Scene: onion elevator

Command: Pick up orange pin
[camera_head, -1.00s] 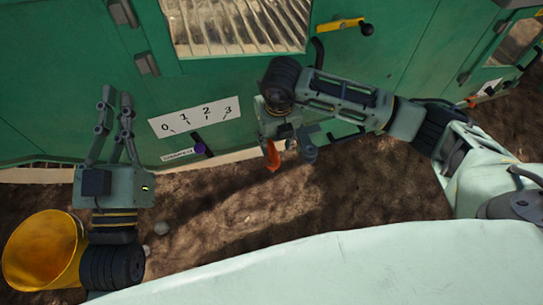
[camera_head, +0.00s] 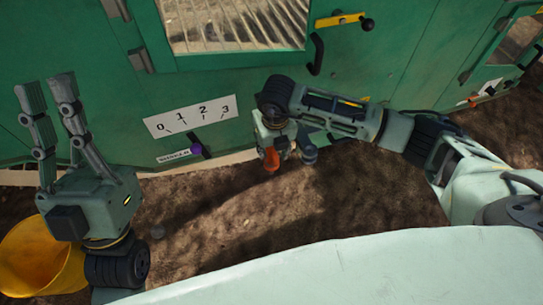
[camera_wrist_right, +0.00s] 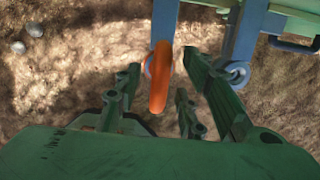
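The orange pin (camera_head: 271,160) shows just below my right gripper (camera_head: 285,148) in the head view. In the right wrist view the orange pin (camera_wrist_right: 160,78) stands between the spread fingers of my right gripper (camera_wrist_right: 158,95), next to a blue-grey bracket (camera_wrist_right: 165,20). The fingers are apart, and I see no clear contact with the pin. Its far end is hidden at the bracket. My left gripper (camera_head: 45,90) is raised at the left, its fingers apart and empty.
A green machine wall (camera_head: 400,60) fills the back, with a 0-to-3 scale plate (camera_head: 190,116), a purple-knobbed lever (camera_head: 197,149) and a yellow latch (camera_head: 340,20). A yellow bucket (camera_head: 30,260) stands at lower left. Bare soil (camera_head: 330,215) lies in front.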

